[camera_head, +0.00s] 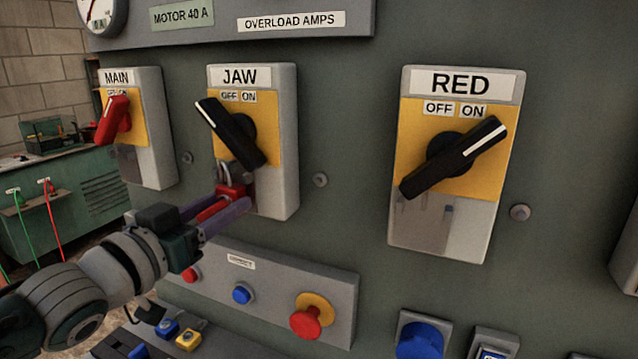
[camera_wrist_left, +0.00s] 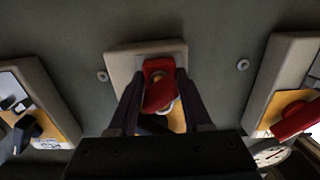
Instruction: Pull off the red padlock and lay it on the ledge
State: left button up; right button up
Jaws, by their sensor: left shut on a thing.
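The red padlock (camera_head: 236,191) is at the lower part of the JAW switch box (camera_head: 282,180), below its black handle (camera_head: 232,135). My left gripper (camera_head: 228,200) is shut on the padlock, a finger on each side of it. The left wrist view shows the padlock (camera_wrist_left: 158,92) between the two dark fingers (camera_wrist_left: 160,105). Its grey shackle rises towards the switch; whether it still passes through the switch's hole cannot be told. The JAW handle slants with its white mark at the upper left, by OFF. My right gripper is not in view.
The MAIN box (camera_head: 148,150) with a red handle stands left, the RED box (camera_head: 465,235) right. Below is a button panel (camera_head: 270,285) with a protruding red knob (camera_head: 306,318). Small blue (camera_head: 166,328) and yellow (camera_head: 189,340) pieces are at lower left.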

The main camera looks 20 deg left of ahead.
aim_at(203, 216)
pick_arm(q)
jog(key=shift+s+a+r+p, duration=0.1)
jog(key=shift+s+p, duration=0.6)
jog(key=shift+s, duration=0.5)
jog(key=shift+s+a+p, duration=0.1)
jog(key=shift+s+p, duration=0.55)
jog(key=shift+s, duration=0.5)
